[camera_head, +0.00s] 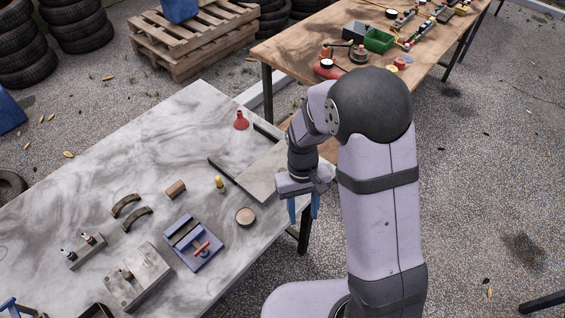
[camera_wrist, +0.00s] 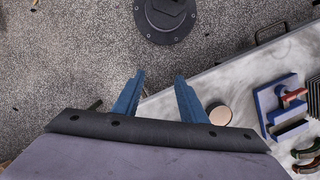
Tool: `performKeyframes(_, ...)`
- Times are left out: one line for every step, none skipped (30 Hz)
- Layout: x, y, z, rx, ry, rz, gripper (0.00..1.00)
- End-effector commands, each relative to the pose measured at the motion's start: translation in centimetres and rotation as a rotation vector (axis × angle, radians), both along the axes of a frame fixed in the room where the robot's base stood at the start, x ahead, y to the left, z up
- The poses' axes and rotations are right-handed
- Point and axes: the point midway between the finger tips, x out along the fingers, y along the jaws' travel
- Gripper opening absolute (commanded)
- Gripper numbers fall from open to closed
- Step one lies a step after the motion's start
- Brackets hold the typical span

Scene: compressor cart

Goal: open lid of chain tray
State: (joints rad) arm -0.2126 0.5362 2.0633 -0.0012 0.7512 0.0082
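My gripper (camera_head: 304,207) hangs fingers down at the right edge of the grey marbled table (camera_head: 90,170). Its two blue fingers are apart with nothing between them; they also show in the wrist view (camera_wrist: 157,92). I cannot tell for sure which thing is the chain tray. A flat grey panel (camera_head: 262,172) lies at the table's right end, left of my gripper, with dark bars beside it; my arm hides part of it. A blue fixture with a red handle (camera_head: 193,243) lies to the gripper's lower left, apart from it; it shows at the right in the wrist view (camera_wrist: 280,105).
A round tan-topped disc (camera_head: 245,215) lies near the table edge. A red funnel-like piece (camera_head: 241,121), a yellow-topped piece (camera_head: 219,184) and a grey block (camera_head: 137,277) stand on the table. A wooden table (camera_head: 300,50) with a green bin (camera_head: 379,40) is behind.

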Motion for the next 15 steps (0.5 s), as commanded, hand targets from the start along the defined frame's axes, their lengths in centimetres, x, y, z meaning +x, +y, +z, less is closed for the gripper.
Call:
performKeyframes(2.3, 0.9, -0.3, 0.002, -0.016, 0.002, 0.38)
performKeyframes(3.6, 1.3, -0.4, 0.004, -0.028, 0.001, 0.38)
performKeyframes(5.4, 1.9, -0.5, 0.007, -0.047, -0.003, 0.38)
performKeyframes(6.8, 2.3, -0.4, 0.009, -0.064, -0.010, 0.38)
performKeyframes(8.1, 2.6, -0.2, 0.012, -0.079, -0.018, 0.38)
performKeyframes(9.8, 3.0, 0.1, 0.016, -0.105, -0.029, 0.38)
performKeyframes(11.1, 3.2, 0.6, 0.019, -0.125, -0.039, 0.38)
performKeyframes(12.3, 3.5, 1.2, 0.024, -0.145, -0.048, 0.38)
performKeyframes(13.8, 3.9, 2.2, 0.030, -0.175, -0.061, 0.38)
performKeyframes(14.9, 4.1, 3.0, 0.035, -0.195, -0.071, 0.38)
performKeyframes(15.8, 4.3, 3.7, 0.038, -0.214, -0.081, 0.38)
performKeyframes(16.7, 4.6, 4.5, 0.043, -0.232, -0.093, 0.38)
performKeyframes(17.3, 4.7, 5.1, 0.044, -0.241, -0.105, 0.38)
performKeyframes(17.7, 4.8, 5.6, 0.045, -0.249, -0.118, 0.38)
performKeyframes(17.8, 4.8, 6.0, 0.043, -0.246, -0.139, 0.38)
